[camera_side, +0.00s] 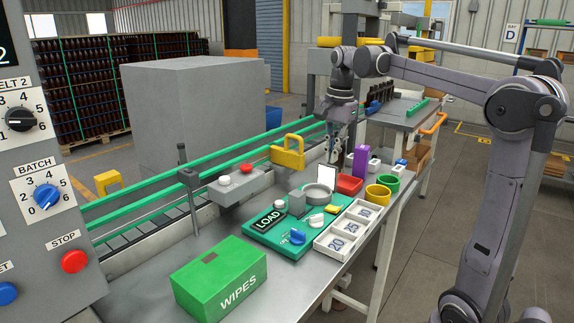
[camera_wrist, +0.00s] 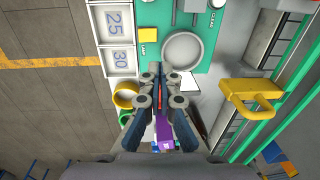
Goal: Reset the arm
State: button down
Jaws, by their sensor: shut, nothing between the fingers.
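My gripper (camera_side: 333,150) hangs from my arm over the far part of the workbench (camera_side: 210,233), fingers pointing down. In the wrist view its fingers (camera_wrist: 164,74) are together at the tips and hold nothing. Below it are a purple box (camera_side: 360,161), a red bin (camera_side: 348,185) and a white card (camera_side: 328,176). The purple box shows partly behind the fingers in the wrist view (camera_wrist: 163,132). A gap seems to separate the gripper from the things below, but its height is hard to judge.
A teal LOAD board (camera_side: 262,238) with a grey round dish (camera_side: 318,193), a white numbered tray (camera_side: 327,243), yellow (camera_side: 377,196) and green (camera_side: 388,183) cups crowd the bench. A green WIPES box (camera_side: 218,277) stands in front. A yellow handle (camera_side: 288,153) rises beside the green conveyor rail (camera_side: 130,217).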

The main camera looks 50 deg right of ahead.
jog(key=shift+w+r, duration=0.1)
jog(key=shift+r, duration=0.35)
jog(key=s+a+f+n+t, duration=0.2)
jog(key=a+f+n, duration=0.2)
jog(key=a+n, duration=0.2)
jog(key=s+a+f+n+t, duration=0.2)
jog(key=s+a+f+n, duration=0.1)
jog(key=a+f+n, duration=0.2)
jog(key=s+a+f+n+t, duration=0.2)
jog(key=a+f+n, duration=0.3)
jog(key=a+n, duration=0.2)
jog(key=shift+s+a+f, duration=0.15)
jog(key=shift+a, duration=0.45)
jog(key=shift+s+a+f, duration=0.1)
jog(key=shift+s+a, duration=0.05)
jog(key=shift+a, duration=0.4)
